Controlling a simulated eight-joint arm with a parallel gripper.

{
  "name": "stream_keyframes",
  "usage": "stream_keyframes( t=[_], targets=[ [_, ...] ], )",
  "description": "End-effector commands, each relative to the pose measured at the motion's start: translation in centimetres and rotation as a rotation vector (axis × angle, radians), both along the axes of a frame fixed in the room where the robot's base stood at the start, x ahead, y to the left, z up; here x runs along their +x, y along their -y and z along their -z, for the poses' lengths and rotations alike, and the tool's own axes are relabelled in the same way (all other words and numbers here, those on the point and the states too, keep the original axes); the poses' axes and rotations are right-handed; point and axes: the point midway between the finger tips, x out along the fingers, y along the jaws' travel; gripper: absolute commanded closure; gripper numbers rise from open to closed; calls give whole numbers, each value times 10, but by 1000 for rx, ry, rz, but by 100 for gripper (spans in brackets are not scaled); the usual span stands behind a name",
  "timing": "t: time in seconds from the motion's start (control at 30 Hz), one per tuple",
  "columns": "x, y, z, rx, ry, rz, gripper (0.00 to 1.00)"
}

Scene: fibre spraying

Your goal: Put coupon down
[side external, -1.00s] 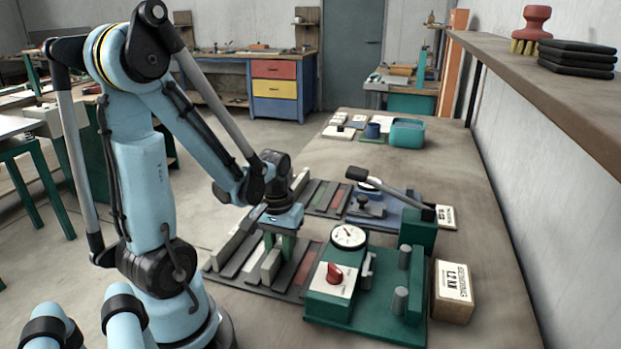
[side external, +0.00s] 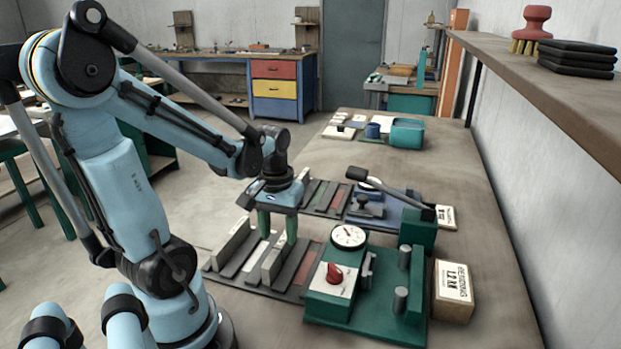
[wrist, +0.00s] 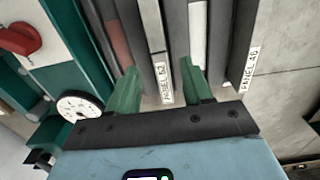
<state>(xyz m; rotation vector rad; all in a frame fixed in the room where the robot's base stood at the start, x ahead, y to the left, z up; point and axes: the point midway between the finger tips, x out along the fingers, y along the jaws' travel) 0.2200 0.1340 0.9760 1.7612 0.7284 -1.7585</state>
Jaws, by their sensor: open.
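A pale, whitish strip, which looks like the coupon (side external: 257,257), lies in a slot of the dark rack (side external: 225,276) between two grey bars. In the wrist view my gripper (wrist: 160,88) straddles the end of the middle labelled bar (wrist: 154,40). Whether a finger touches a bar cannot be told.
A reddish strip (wrist: 118,38) lies in the neighbouring slot. A green fixture with a dial (side external: 348,236) and red knob (side external: 334,272) stands close to the right of the rack. A blue press with a lever (side external: 385,190) stands behind. The bench's right side is mostly clear.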

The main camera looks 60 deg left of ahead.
Motion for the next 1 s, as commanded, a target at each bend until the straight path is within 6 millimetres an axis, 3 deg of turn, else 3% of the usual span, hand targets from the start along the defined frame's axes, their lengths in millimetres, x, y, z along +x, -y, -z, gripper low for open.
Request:
stream_keyframes(
  t=[0.53,1.0],
  targets=[
    [0,0,-64,0,0,0,50],
    [-1,0,-76,0,0,0,50]
  ],
)
